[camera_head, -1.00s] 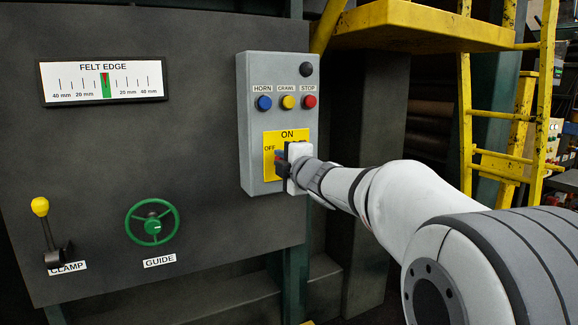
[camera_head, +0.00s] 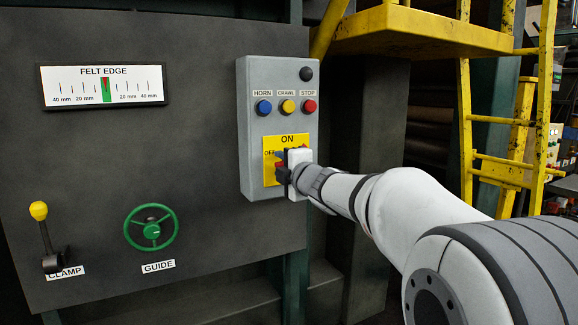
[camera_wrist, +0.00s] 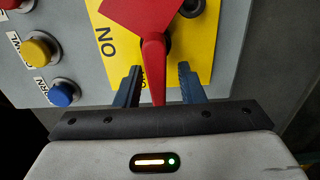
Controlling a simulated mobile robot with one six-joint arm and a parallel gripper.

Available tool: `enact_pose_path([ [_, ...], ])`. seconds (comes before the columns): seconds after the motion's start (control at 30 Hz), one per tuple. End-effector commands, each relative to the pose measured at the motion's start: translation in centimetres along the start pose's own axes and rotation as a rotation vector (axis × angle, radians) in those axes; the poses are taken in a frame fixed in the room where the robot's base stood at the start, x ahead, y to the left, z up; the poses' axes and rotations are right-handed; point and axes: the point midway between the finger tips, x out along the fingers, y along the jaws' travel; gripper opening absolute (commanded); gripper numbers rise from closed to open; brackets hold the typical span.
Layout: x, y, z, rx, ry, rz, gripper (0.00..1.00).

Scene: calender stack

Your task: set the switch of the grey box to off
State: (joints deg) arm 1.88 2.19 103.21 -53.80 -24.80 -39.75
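The grey box (camera_head: 250,110) is fixed to the dark panel, with a yellow plate (camera_head: 268,178) marked ON at the top and OFF at the left. The red switch handle (camera_wrist: 154,68) shows in the wrist view over this yellow plate. It points down in that view, toward the OFF side. My gripper (camera_wrist: 158,84) is open, with one finger on each side of the handle and gaps showing. In the head view my gripper (camera_head: 282,168) hides most of the switch. A red bit of the switch shows beside it.
Blue, yellow and red buttons (camera_head: 288,106) and a black knob (camera_head: 306,73) sit above on the box. The panel carries a felt edge gauge (camera_head: 130,88), a green guide wheel (camera_head: 151,228) and a yellow-knobbed clamp lever (camera_head: 44,230). Yellow steps (camera_head: 465,110) stand at right.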

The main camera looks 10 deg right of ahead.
Motion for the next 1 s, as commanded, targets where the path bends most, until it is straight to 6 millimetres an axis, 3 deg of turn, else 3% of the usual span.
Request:
enact_pose_path([
  [0.27,-0.6,0.1,0.0,0.000,0.001,0.002,0.35],
  [0.7,-6.8,0.1,0.2,0.000,-0.001,0.001,0.35],
  [1.0,-7.4,0.0,0.1,0.000,0.001,0.000,0.35],
])
